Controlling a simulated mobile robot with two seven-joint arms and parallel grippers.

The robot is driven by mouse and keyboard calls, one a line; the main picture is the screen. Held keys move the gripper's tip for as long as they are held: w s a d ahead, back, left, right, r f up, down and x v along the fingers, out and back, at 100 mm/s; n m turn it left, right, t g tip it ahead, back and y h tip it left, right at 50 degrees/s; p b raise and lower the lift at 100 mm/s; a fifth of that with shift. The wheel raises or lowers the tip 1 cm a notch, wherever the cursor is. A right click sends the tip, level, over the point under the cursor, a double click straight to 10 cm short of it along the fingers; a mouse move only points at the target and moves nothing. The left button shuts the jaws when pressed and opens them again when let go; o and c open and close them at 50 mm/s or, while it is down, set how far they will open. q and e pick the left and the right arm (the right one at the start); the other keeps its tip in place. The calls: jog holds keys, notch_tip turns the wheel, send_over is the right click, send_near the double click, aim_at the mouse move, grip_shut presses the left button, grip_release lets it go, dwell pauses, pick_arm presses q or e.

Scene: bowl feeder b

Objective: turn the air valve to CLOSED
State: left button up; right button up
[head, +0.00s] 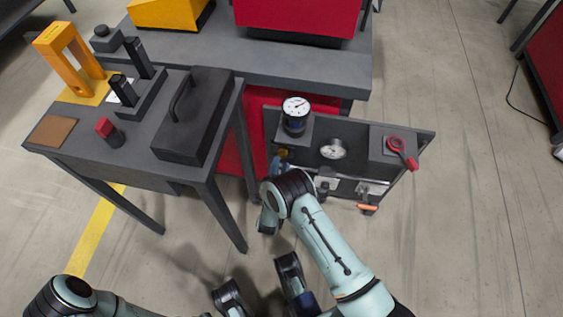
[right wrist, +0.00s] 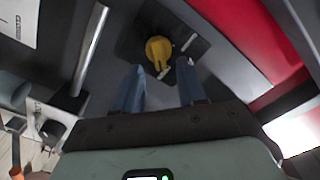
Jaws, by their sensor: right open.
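A yellow knob (head: 283,153) sits on the left part of the grey panel, mostly hidden behind my right arm in the head view. In the right wrist view the yellow knob (right wrist: 158,50) shows with a short yellow handle on a dark plate. My right gripper (right wrist: 160,88) is open, its two blue fingers apart on either side below the knob, not visibly touching it. The right gripper (head: 279,165) is partly hidden in the head view. A red lever (head: 402,150) sits on the panel's right part. No readable label shows which one is the air valve.
The panel (head: 360,135) also carries an upright gauge (head: 295,112), a flat gauge (head: 333,148) and an orange-handled part (head: 367,208). A table (head: 75,150) with a dark lidded box (head: 195,120) stands left of it.

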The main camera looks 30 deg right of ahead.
aim_at(282, 154)
pick_arm(q)
jog(key=shift+s+a+f+g, duration=0.1)
jog(key=shift+s+f+g, duration=0.2)
jog(key=shift+s, duration=0.5)
pick_arm(e)
jog(key=shift+x, duration=1.3)
grip_shut()
